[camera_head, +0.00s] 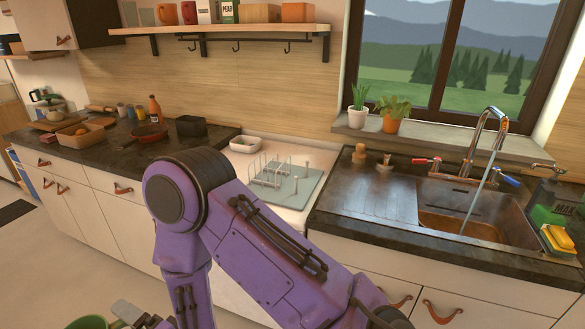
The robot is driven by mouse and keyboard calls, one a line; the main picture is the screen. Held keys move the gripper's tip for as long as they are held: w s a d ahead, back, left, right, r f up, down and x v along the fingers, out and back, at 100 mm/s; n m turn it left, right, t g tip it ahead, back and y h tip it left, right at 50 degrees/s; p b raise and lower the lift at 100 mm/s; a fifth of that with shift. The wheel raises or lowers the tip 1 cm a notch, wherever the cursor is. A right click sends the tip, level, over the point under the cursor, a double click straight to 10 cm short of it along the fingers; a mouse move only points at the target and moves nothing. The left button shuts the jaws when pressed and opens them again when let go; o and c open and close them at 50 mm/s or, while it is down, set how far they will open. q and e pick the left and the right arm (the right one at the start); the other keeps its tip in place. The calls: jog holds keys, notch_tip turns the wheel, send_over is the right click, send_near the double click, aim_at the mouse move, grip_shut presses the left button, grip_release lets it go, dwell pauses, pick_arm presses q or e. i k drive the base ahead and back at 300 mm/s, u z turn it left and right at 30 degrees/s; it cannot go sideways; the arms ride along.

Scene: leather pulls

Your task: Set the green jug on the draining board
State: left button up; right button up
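A green rim (88,322), which looks like the green jug, shows at the bottom left edge; most of it is cut off. Right beside it are the grey fingers of a gripper (128,312) at the end of my purple arm. That arm enters at the bottom right, so I take it as my right one. The fingers' closing and any hold on the jug are not clear. A pale grey-green board (297,193) with a wire rack and upright pegs looks like the draining board; it lies on the white counter behind my arm. My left gripper is not seen.
A sink (475,225) with a running tap (489,130) is on the right. A small white dish (245,146) sits behind the board. A pan (150,132), a bottle (154,108) and a crate (82,135) stand on the left counter. The board's front part looks clear.

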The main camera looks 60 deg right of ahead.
aim_at(375, 194)
jog(key=u, duration=0.05)
jog(key=k, duration=1.35)
jog(key=z, duration=1.75)
jog(key=i, duration=0.5)
